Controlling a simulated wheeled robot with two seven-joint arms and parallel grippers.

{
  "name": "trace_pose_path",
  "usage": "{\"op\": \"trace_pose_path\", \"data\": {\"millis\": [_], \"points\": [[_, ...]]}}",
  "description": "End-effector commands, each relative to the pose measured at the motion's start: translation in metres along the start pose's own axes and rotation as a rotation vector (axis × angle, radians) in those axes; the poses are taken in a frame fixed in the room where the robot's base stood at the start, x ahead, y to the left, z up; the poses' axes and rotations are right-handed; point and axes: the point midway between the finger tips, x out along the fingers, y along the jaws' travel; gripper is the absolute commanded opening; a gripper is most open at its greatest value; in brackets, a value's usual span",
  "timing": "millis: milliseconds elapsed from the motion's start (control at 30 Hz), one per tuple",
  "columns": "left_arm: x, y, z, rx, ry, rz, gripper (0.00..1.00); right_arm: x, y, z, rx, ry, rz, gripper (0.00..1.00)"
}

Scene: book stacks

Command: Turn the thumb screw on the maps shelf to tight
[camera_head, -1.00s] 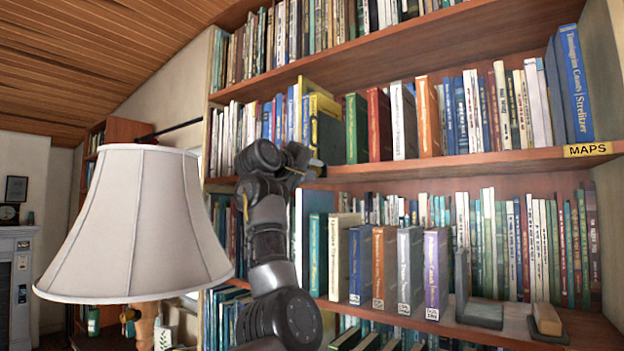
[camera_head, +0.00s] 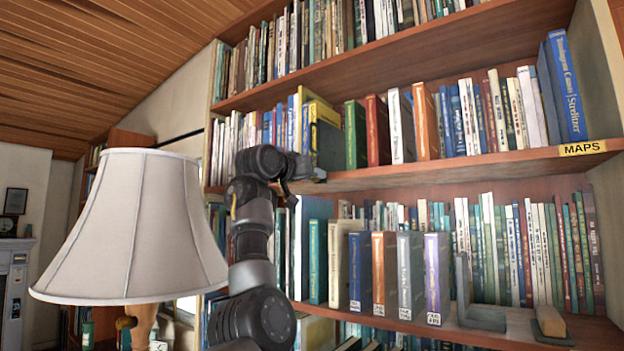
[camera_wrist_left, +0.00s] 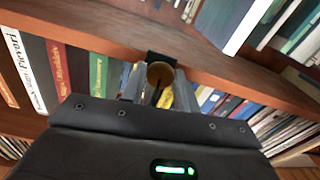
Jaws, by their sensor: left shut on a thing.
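The maps shelf (camera_head: 470,162) is the wooden board with the yellow MAPS label (camera_head: 582,148) at its right end. In the left wrist view, a round brass-coloured thumb screw (camera_wrist_left: 160,72) sits at the shelf edge, in front of a small black mount (camera_wrist_left: 162,58). My left gripper (camera_wrist_left: 158,92) is shut on the thumb screw, one finger on each side. In the head view, my left gripper (camera_head: 314,177) is at the front edge of the maps shelf, left of centre; the screw cannot be made out there. My right gripper is in neither view.
Several books and a grey bookend (camera_head: 480,312) stand on the shelf below. A large lampshade (camera_head: 135,230) stands left of my arm.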

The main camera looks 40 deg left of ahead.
Motion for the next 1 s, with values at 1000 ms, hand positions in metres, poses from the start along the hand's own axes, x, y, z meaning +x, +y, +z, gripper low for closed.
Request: {"op": "trace_pose_path", "data": {"millis": [1000], "points": [[0.0012, -0.0008, 0.0031, 0.169, -0.008, 0.000, 0.42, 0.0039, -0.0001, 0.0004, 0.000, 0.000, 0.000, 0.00]]}}
